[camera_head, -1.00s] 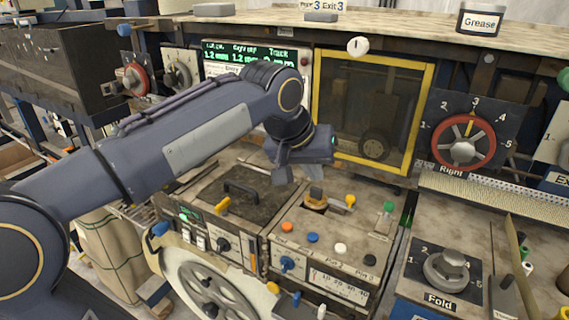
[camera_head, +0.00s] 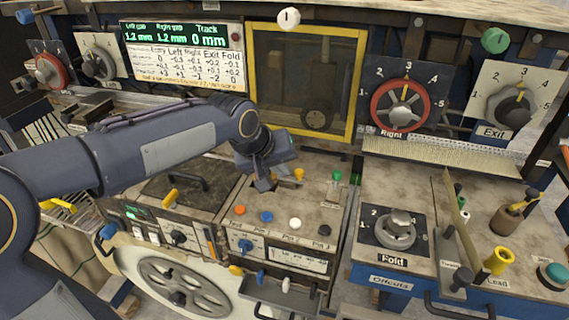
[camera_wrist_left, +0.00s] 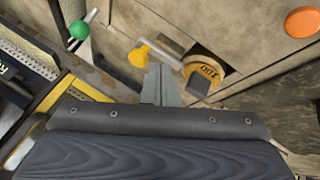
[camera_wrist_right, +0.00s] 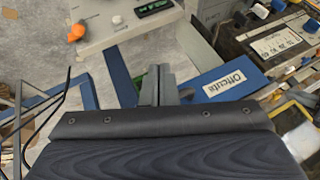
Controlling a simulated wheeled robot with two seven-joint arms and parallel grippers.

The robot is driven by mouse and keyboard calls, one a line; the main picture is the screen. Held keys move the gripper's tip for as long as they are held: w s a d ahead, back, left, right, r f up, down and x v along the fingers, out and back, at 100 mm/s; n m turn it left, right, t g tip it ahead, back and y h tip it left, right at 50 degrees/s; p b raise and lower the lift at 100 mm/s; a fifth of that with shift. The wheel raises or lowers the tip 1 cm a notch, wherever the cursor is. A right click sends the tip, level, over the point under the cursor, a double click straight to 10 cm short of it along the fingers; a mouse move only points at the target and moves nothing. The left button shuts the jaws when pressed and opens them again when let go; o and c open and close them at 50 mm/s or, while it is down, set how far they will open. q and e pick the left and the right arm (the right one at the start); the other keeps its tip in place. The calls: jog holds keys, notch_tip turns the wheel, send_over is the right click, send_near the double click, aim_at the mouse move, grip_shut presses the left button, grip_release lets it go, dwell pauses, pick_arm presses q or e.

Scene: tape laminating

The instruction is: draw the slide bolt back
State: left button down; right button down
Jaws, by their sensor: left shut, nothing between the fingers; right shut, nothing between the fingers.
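A metal rod with a yellow knob, which looks like the slide bolt (camera_wrist_left: 141,54), lies on the worn panel in the left wrist view. The yellow knob also shows in the head view (camera_head: 299,174). My left gripper (camera_head: 264,184) is shut and empty over the panel, just left of the knob. Its fingertips (camera_wrist_left: 160,72) appear close beside the rod; I cannot tell if they touch. My right gripper (camera_wrist_right: 157,76) is shut and empty, outside the head view.
A green-knobbed lever (camera_head: 336,176) stands right of the yellow knob. Orange (camera_head: 240,210), blue and white buttons line the panel front. A yellow-framed window (camera_head: 348,120) rises behind. The Fold dial (camera_head: 397,230) is to the right. A blue Offcuts bar (camera_wrist_right: 228,86) is near my right gripper.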

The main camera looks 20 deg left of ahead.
pick_arm(q)
jog(key=shift+w+d+f, duration=0.1)
jog(key=shift+w+d, duration=0.1)
jog(key=shift+d, duration=0.2)
jog(key=shift+d, duration=0.1)
